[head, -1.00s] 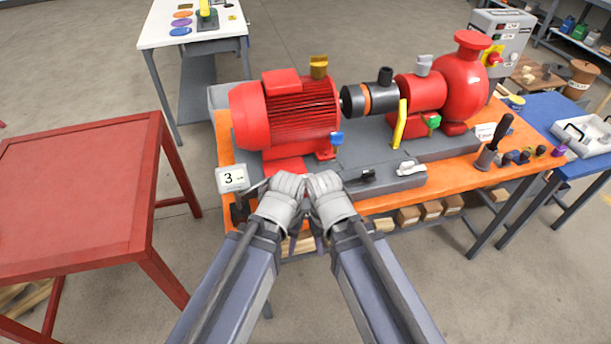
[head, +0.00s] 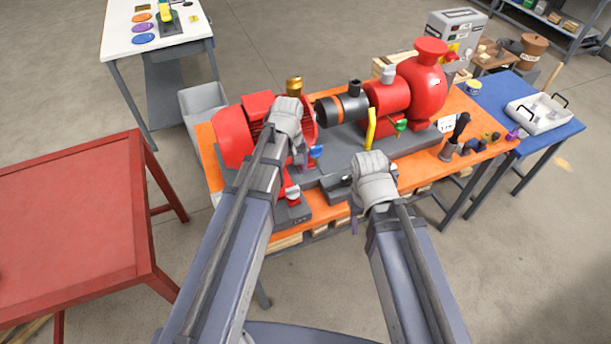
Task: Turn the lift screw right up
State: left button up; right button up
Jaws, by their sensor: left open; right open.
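The red motor (head: 234,138) sits on the grey skid base on the orange bench. I cannot tell for sure which part is the lift screw. A blue-headed fitting (head: 317,152) stands at the motor's near right foot, and a red and white one (head: 292,192) lies nearer. A green-headed fitting (head: 401,125) is by the red pump (head: 424,85). My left gripper (head: 300,157) is open above the motor's right side, close to the blue-headed fitting. My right gripper (head: 354,212) is open over the bench's front edge. Its fingers are partly hidden by its body.
A yellow lever (head: 370,129) stands between coupling and pump. A black-handled tool (head: 454,138) and several small coloured knobs are on the bench's right end. A red table (head: 65,215) is at the left, a blue table (head: 525,110) at the right. Floor between tables is free.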

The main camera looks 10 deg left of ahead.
aim_at(292, 188)
pick_arm(q)
notch_tip(292, 188, down, 8)
jog(key=b, duration=0.8)
jog(key=shift+r, duration=0.1)
jog(key=c, duration=1.4)
